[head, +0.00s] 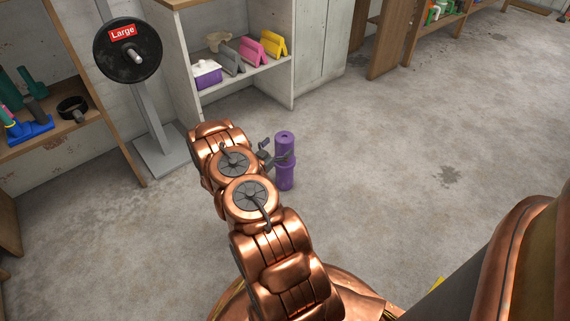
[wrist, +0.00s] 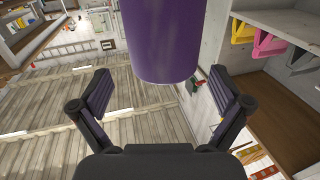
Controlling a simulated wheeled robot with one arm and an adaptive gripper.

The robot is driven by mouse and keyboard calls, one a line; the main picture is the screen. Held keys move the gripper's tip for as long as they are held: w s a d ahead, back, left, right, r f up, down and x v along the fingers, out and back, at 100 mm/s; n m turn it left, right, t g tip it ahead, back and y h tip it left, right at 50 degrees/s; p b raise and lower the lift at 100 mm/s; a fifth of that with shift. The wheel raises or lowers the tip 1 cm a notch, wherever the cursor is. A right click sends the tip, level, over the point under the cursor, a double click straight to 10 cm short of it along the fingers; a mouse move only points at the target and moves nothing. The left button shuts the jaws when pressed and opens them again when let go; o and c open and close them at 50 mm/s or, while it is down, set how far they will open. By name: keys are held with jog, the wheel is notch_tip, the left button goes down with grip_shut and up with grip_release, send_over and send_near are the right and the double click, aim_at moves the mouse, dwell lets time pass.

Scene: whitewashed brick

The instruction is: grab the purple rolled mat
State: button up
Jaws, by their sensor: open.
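The purple rolled mat (head: 286,180) stands upright on the concrete floor, just right of my arm's end in the head view. My gripper (head: 275,156) is beside it at about mid-height, with a finger across the near side of the roll. In the wrist view the mat (wrist: 160,40) fills the top centre, its lower end in sight. My gripper (wrist: 160,74) is open there, one finger to each side of the roll with gaps. I cannot tell whether a finger touches the mat in the head view.
A weight plate labelled "Large" (head: 127,67) hangs on a grey stand (head: 162,155) at left. A white shelf unit (head: 245,78) with coloured folded items stands behind the mat. A wooden shelf (head: 70,132) is at far left. The floor to the right (head: 410,160) is clear.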

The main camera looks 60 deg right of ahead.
aim_at(284, 139)
jog(key=d+b, duration=0.1)
jog(key=d, duration=0.1)
jog(key=shift+w+d+f+b, duration=0.15)
jog(key=shift+d+f+b, duration=0.2)
jog(key=shift+d+r+b, duration=0.1)
jog(key=shift+d+b, duration=0.2)
jog(key=shift+d, duration=0.65)
jog(key=shift+c, duration=0.4)
jog(key=shift+r, duration=0.1)
jog(key=c, duration=1.6)
